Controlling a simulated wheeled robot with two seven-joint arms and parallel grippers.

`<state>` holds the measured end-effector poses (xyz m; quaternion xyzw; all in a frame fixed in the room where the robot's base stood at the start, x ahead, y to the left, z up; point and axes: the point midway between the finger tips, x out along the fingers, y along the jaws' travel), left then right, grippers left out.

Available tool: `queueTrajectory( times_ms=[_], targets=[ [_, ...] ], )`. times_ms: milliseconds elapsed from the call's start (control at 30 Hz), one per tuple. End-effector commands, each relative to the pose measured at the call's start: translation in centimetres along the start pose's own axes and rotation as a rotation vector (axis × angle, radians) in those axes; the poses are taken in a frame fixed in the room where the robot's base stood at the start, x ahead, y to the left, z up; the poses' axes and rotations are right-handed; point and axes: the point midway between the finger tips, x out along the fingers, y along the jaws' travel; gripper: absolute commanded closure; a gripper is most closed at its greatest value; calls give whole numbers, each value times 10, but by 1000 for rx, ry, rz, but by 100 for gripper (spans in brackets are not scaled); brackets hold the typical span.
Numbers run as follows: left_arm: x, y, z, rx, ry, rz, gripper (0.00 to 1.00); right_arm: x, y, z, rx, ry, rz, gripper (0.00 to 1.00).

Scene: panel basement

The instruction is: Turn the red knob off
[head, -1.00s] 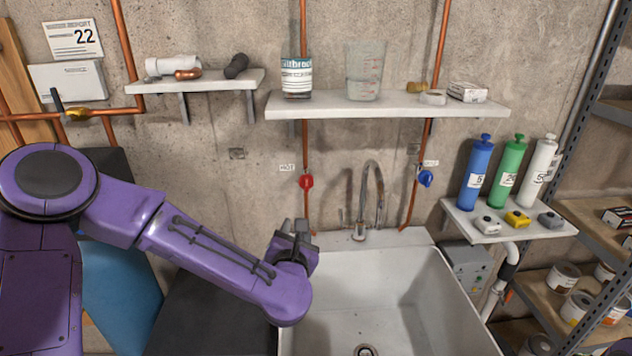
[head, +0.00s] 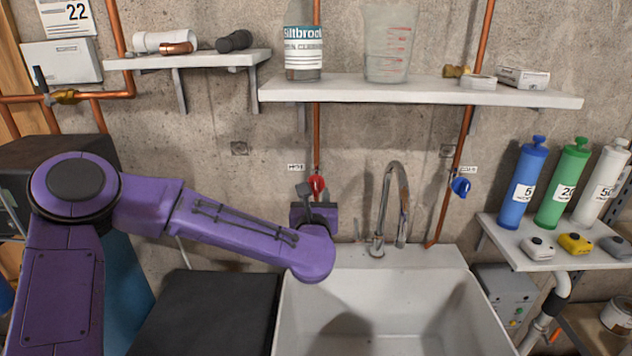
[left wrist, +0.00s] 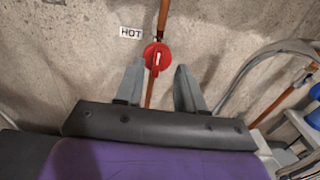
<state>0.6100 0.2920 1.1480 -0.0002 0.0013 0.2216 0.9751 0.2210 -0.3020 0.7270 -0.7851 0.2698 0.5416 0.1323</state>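The red knob (head: 317,184) sits on a vertical copper pipe on the concrete wall, left of the tap, beside a small label. In the left wrist view the red knob (left wrist: 157,58) has a white mark on it, and the label beside it reads HOT. My left gripper (head: 310,190) is in front of the wall just below the knob and partly overlaps it in the head view. In the left wrist view the left gripper (left wrist: 157,78) has its two fingers apart, with the knob beyond and between their tips. No contact shows. My right gripper is not in view.
A blue knob (head: 460,187) is on another pipe to the right. The curved tap (head: 393,205) and white sink (head: 385,256) are right of my gripper. A shelf (head: 420,92) with a bottle and beaker hangs above. A small shelf with coloured bottles stands right.

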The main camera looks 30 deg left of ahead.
Motion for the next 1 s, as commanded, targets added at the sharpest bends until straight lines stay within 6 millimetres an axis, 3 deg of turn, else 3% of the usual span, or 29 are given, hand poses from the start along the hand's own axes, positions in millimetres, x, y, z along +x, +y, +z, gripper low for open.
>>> queueTrajectory(
  times_ms=[33,233,567,600,700,1000],
  targets=[
    [11,0,5,2,1,2,62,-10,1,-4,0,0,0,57],
    [44,1,3,2,0,2,62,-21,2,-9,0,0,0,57],
    [52,2,0,1,0,2,62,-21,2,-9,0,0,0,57],
    [52,2,0,1,0,2,68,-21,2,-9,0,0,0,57],
    [52,2,0,1,0,3,100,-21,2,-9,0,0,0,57],
    [52,2,0,12,0,3,100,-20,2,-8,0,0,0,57]
  ],
)
